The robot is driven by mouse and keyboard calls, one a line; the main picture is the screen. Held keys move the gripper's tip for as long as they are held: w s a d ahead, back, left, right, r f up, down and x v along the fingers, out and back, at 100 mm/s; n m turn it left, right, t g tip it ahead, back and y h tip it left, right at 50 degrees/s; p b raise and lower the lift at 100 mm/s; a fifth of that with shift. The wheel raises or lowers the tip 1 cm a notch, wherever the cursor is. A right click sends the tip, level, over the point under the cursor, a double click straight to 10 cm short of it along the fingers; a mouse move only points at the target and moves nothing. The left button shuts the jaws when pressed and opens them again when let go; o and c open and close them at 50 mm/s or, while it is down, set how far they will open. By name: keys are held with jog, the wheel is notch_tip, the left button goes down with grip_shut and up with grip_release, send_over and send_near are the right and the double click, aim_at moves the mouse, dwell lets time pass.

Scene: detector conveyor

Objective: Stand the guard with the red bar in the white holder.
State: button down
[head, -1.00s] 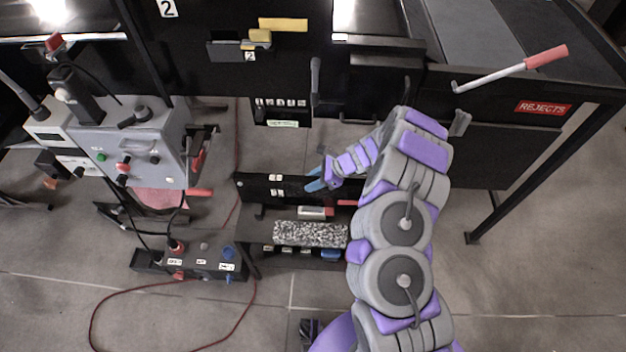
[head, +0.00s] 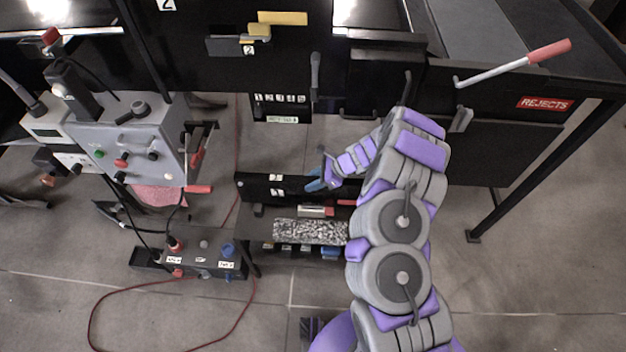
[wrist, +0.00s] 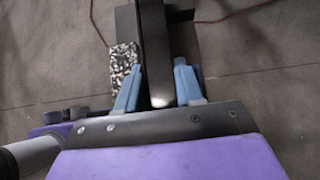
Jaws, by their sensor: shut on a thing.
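My gripper (head: 316,184) reaches down to the low black bench from the right, at the upper edge of its upright black panel (head: 258,188). In the wrist view the blue fingers (wrist: 158,88) are shut on a long dark piece (wrist: 154,45) with a pale near end; I cannot tell whether it is the guard or the panel. A short red bar (head: 345,203) shows just below and right of my gripper, partly behind my arm. A small white piece with a red end (head: 312,211) lies on the bench; I cannot tell whether it is the holder.
A speckled block (head: 305,232) lies along the bench's front. A grey control box (head: 135,150) stands at left, above a dark switch box (head: 200,262). Black conveyor cabinets and the REJECTS sign (head: 545,103) are behind. A red cable (head: 92,318) crosses the floor at lower left.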

jog(key=shift+f, duration=0.35)
jog(key=c, duration=0.6)
grip_release()
jog(key=shift+c, duration=0.2)
jog(key=p+v, duration=0.4)
jog(key=v, duration=1.3)
jog(key=shift+d, duration=0.2)
